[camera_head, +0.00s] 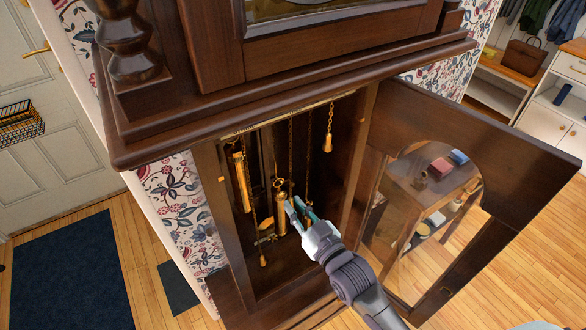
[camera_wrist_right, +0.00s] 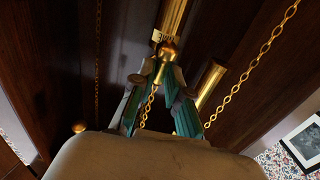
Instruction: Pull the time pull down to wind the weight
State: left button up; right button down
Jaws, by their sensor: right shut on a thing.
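The tall clock's dark wood case stands open in the head view, with brass weights and chains inside. One brass weight (camera_head: 241,182) hangs at the left and another (camera_head: 281,214) hangs near the middle. My right gripper (camera_head: 298,208) is in the case, just right of the middle weight. In the wrist view its teal fingers (camera_wrist_right: 166,75) close at the small brass pull (camera_wrist_right: 168,48), and a chain shows between them. The fingers hide part of the pull. Another small brass pull (camera_head: 327,143) hangs higher at the right, and one (camera_head: 263,260) hangs low at the left. My left gripper is not in view.
The glazed clock door (camera_head: 512,195) stands open to the right, beside my right arm. The clock's heavy moulding (camera_head: 290,107) overhangs the opening. A second brass cylinder (camera_wrist_right: 210,85) is close to the right finger in the wrist view. Wood floor lies around the clock.

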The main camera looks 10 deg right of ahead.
notch_tip(320, 180, down, 11)
jog(key=b, duration=0.7)
dwell(0.4)
jog(key=shift+s, duration=0.1)
notch_tip(320, 180, down, 8)
jog(key=b, duration=0.6)
jog(key=shift+f, duration=0.25)
jog(key=c, duration=1.2)
grip_release()
jog(key=shift+r, duration=0.2)
jog(key=shift+o, duration=0.8)
jog(key=shift+r, duration=0.15)
jog(key=p+v, duration=0.4)
jog(key=v, duration=0.8)
jog(key=shift+p, duration=0.3)
